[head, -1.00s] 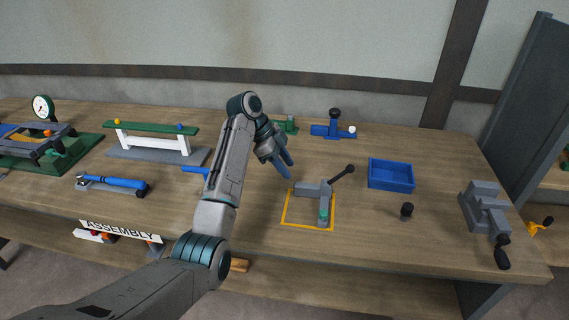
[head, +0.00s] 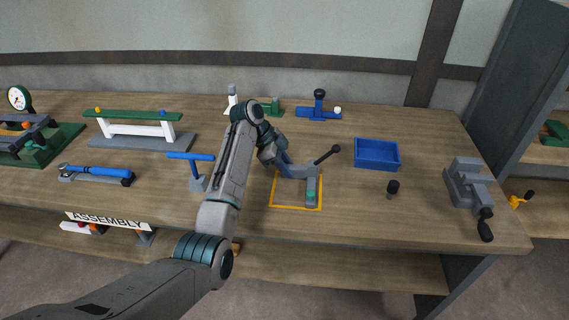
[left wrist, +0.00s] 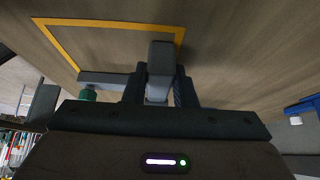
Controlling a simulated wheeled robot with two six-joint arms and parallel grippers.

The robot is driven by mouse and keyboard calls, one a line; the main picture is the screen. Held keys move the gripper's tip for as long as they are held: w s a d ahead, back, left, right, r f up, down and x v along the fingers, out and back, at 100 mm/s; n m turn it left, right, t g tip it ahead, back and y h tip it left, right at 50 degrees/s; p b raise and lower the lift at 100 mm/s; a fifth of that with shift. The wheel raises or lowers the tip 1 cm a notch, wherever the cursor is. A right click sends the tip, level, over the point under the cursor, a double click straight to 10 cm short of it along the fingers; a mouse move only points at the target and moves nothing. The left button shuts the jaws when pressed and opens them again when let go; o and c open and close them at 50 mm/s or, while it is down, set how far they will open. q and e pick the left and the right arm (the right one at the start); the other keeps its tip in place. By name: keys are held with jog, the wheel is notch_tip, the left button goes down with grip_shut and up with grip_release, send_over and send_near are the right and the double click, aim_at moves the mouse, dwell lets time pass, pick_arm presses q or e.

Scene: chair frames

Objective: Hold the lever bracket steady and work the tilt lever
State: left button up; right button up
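The lever bracket (head: 311,186) is a grey angled piece on the bench inside a yellow outlined square (head: 290,208). It has a green part near its front end. My left gripper (head: 285,166) is down at the left end of the bracket. In the left wrist view, a grey block of the bracket (left wrist: 161,58) lies between its two fingers (left wrist: 160,88). The gap is narrow, and I cannot tell whether both fingers press on it. My right gripper is not in view.
A blue tray (head: 377,154) and a small black knob (head: 392,188) stand right of the bracket. A grey vise (head: 468,185) is at the right end. A blue T-handled tool (head: 190,158) stands left of my arm. Bench between bracket and tray is clear.

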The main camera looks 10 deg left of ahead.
pick_arm(q)
grip_shut()
dwell(1.0)
jog(key=o, duration=0.7)
grip_release()
jog(key=shift+o, duration=0.2)
jog(key=shift+c, duration=0.5)
grip_shut()
